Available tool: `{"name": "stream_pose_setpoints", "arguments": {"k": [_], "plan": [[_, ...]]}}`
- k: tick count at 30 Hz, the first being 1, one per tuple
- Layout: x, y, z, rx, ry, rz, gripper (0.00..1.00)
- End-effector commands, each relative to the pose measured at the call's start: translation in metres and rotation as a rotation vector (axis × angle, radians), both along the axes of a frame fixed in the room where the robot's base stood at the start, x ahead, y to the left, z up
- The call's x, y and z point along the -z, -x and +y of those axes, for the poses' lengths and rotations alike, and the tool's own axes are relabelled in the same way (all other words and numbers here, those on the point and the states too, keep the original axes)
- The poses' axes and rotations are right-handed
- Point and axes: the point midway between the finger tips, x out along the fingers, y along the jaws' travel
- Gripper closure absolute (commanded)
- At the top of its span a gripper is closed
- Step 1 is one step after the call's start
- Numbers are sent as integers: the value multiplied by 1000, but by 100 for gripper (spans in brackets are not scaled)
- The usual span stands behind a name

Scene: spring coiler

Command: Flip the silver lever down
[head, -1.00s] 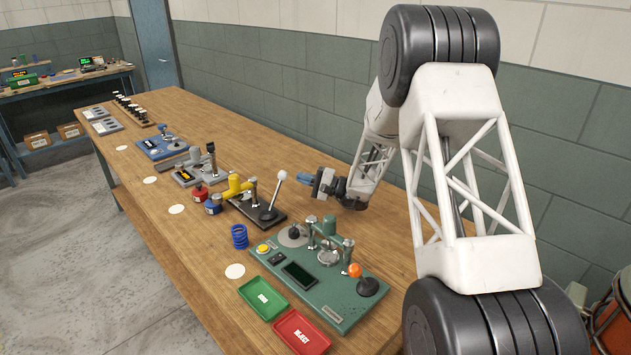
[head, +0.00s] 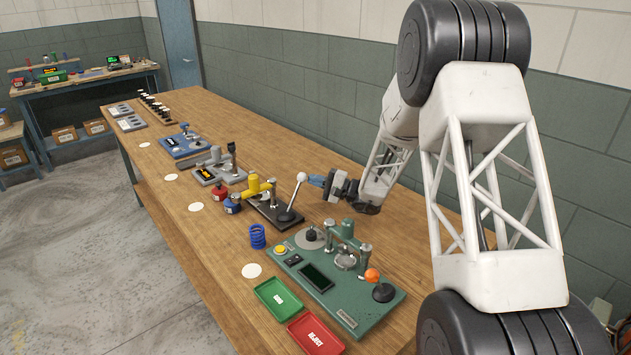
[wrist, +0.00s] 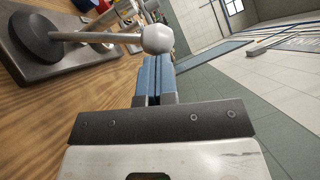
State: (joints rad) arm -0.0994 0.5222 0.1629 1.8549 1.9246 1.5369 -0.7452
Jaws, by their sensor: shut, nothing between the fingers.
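The silver lever (head: 294,196) is a metal rod with a pale ball knob, standing tilted up from a black round pivot on a dark base plate. Its knob and rod also show in the wrist view (wrist: 157,39), just beyond my fingertips. My gripper (head: 317,181) has blue fingers, closed together with nothing between them. It is at knob height, just right of the knob in the head view. In the wrist view the fingers (wrist: 152,70) point at the knob from below; I cannot tell whether they touch it.
A green station (head: 370,305) with an orange knob (head: 372,275) is in front. A blue spring (head: 258,236), a green tray (head: 278,297) and a red tray (head: 316,335) lie nearby. Bare wood lies behind the lever.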

Motion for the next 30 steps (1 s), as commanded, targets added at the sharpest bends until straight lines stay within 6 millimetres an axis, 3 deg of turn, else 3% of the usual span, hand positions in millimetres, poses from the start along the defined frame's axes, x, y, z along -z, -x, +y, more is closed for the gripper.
{"name": "stream_pose_setpoints", "arguments": {"k": [14, 30], "plan": [[-19, 16, 16, -1, 137, -139, 100], [-38, 51, 51, -2, 387, -390, 100]]}}
